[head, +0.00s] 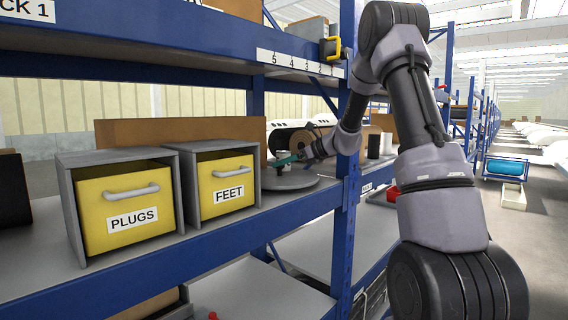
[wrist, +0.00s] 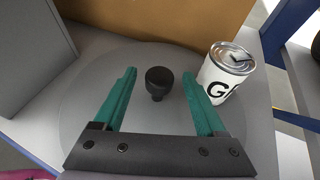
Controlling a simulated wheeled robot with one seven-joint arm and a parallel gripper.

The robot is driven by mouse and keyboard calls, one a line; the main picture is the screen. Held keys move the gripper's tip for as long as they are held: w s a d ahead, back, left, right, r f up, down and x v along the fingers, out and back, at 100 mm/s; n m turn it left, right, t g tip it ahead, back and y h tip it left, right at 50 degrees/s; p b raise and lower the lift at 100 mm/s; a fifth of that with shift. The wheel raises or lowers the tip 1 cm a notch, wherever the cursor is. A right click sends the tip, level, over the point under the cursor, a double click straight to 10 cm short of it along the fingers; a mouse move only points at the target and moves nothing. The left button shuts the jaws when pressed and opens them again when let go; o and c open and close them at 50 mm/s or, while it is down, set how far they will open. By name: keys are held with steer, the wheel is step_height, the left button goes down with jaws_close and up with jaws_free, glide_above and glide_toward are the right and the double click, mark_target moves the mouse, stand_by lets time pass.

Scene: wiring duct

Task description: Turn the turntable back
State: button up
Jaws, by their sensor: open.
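The turntable (wrist: 88,100) is a flat grey disc on the shelf, with a black knob (wrist: 159,86) standing up from it. In the head view the turntable (head: 290,182) lies right of the FEET drawer, partly under my gripper (head: 284,161). In the wrist view my gripper (wrist: 159,75) is open, its two teal fingers on either side of the knob and apart from it. A white can (wrist: 228,70) with a black letter G stands at the disc's right side, close to the right finger. Whether they touch, I cannot tell.
A grey box with the yellow FEET drawer (head: 226,184) and another with the PLUGS drawer (head: 130,208) stand left of the turntable. A brown board (wrist: 165,20) rises behind it. A blue rack upright (head: 348,190) stands at its right.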

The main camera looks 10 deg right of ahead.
jaws_close()
stand_by(1.4)
